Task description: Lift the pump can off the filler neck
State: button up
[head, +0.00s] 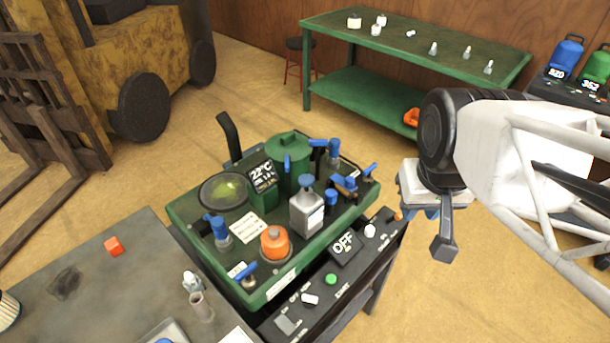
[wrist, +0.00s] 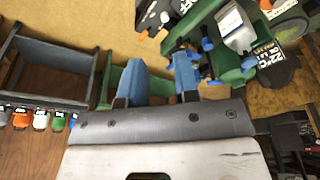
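A grey can with a blue top and a white label (head: 307,212) stands upright on the green machine deck (head: 188,215); I take it to be the pump can. It also shows at the top right of the wrist view (wrist: 236,30). Its base hides what it stands on, so I cannot make out the filler neck. My gripper (head: 419,213) is to the right of the deck, apart from the can. In the wrist view, its two blue fingers (wrist: 158,62) are spread with nothing between them; it is open and empty.
Around the can stand a display reading 22°C (head: 262,186), a green canister (head: 287,165), an orange round part (head: 275,243) and several blue-handled valves. A black control panel (head: 322,293) lies in front. A grey bench (head: 130,290) is at left, a green table (head: 470,65) behind.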

jog(key=o, duration=1.2)
jog(key=m+t+y, duration=0.3)
jog(key=m+y, duration=0.7)
jog(key=m, duration=0.7)
send_over(316, 210)
jog(key=s+d, duration=0.2)
jog(key=s, duration=0.5)
notch_tip(316, 210, down, 11)
jog(key=w+f+m+t, duration=0.1)
jog(key=m, duration=0.1)
jog(key=w+f+m+t, duration=0.1)
jog(key=m, duration=0.2)
jog(key=w+f+m+t, duration=0.1)
jog(key=f+m, duration=0.1)
jog(key=m, duration=0.1)
jog(key=shift+w+d, duration=0.2)
jog(key=shift+w+d+f+m+t, duration=0.35)
jog(key=shift+f+m+t, duration=0.15)
jog(key=shift+m, duration=0.4)
